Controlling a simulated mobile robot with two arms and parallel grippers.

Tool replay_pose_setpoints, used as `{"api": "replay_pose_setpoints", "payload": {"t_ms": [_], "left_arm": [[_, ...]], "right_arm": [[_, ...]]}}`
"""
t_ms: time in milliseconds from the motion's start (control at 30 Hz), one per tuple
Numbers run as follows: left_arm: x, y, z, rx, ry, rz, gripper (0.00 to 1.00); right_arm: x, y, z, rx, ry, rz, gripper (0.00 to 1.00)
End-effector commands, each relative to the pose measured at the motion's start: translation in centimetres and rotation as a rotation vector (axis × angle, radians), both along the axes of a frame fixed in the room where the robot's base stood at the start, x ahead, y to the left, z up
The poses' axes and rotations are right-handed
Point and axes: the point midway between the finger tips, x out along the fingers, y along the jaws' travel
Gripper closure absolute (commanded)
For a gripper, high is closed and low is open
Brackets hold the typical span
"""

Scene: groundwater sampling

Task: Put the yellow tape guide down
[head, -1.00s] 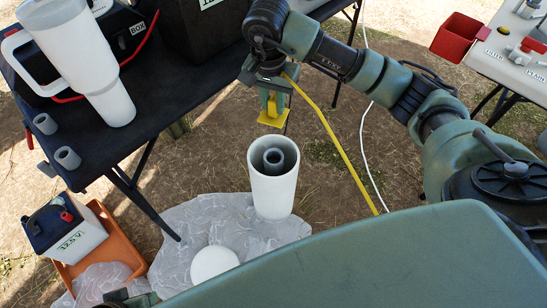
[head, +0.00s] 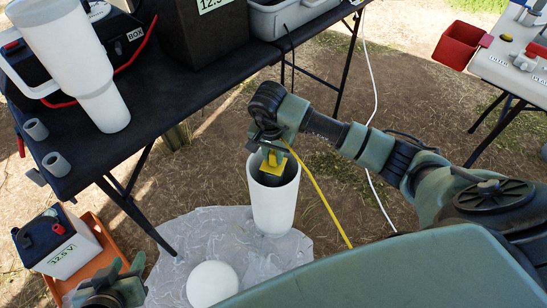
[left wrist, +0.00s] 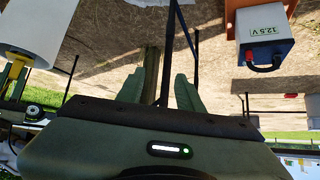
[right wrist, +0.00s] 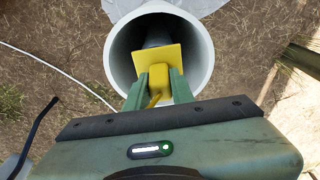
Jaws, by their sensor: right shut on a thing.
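The yellow tape guide (head: 272,166) is held in my right gripper (head: 270,155), over the mouth of the upright white casing (head: 274,208). In the right wrist view the guide's flat plate (right wrist: 158,56) sits in front of the casing's open top (right wrist: 119,50), with a grey inner pipe (right wrist: 158,36) partly hidden behind it. I cannot tell whether the guide touches the pipe or casing. A yellow tape (head: 322,198) runs from the guide down to the right. My left gripper (head: 116,292) is low at the left; its fingers are apart and empty in the left wrist view (left wrist: 160,88).
A white dome (head: 212,285) lies on the plastic sheet (head: 190,235) beside the casing. A black table (head: 95,165) with a white jug (head: 75,60) stands at the left. A 12.5 V battery (head: 62,245) sits in an orange tray (head: 100,245). A white cord (head: 368,110) crosses the ground.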

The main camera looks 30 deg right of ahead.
Motion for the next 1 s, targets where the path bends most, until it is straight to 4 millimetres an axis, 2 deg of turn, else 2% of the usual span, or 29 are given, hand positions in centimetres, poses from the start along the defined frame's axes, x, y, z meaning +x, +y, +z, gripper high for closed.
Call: {"api": "replay_pose_setpoints", "payload": {"t_ms": [100,500,533,600,1000], "left_arm": [[0.77,-0.29,0.55,-0.01,-0.045,-0.004,0.64],[1.16,-0.43,0.91,-0.015,-0.068,-0.005,0.64],[1.2,-0.44,0.97,-0.016,-0.07,-0.005,0.64],[1.18,-0.42,0.96,-0.016,-0.069,-0.005,0.64],[1.04,-0.37,0.94,-0.013,-0.06,-0.004,0.64]], "right_arm": [[-0.03,-0.03,-0.85,0.0,0.001,0.0,1.0],[0.02,-0.03,-0.94,-0.001,-0.001,0.0,1.0],[0.0,-0.03,-0.94,0.0,0.0,0.0,0.71],[0.0,-0.03,-0.92,0.0,0.0,0.0,0.55],[-0.01,-0.03,-0.71,0.0,0.0,0.0,0.55]]}}
